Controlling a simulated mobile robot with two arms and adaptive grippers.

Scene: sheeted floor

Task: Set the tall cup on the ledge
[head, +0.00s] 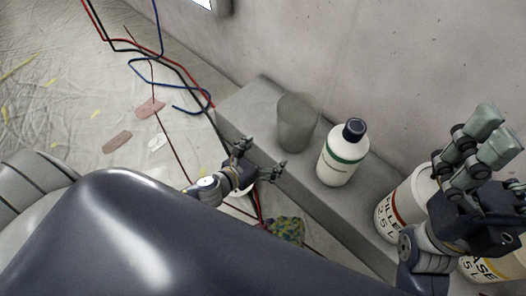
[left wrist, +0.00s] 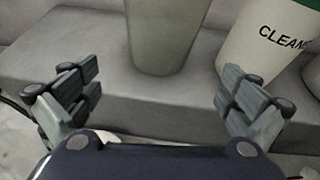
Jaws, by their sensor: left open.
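The tall cup (head: 297,124) is grey, translucent and upright on the grey concrete ledge (head: 253,107), beside a white bottle. In the left wrist view the cup (left wrist: 165,34) stands ahead, between the lines of my fingers, its base on the ledge (left wrist: 158,104) and its top out of frame. My left gripper (head: 259,158) is open and empty at the ledge's front side, apart from the cup; its spread fingers show in the left wrist view (left wrist: 158,82). My right gripper (head: 489,138) is at the right, fingers raised; its opening is unclear.
The white bottle (head: 341,158) with a dark cap and green band stands right of the cup. A filler tub (head: 396,207) is further right, partly hidden by my right arm. Red, blue and black cables (head: 158,62) and flat scraps (head: 117,142) lie on the sheeted floor.

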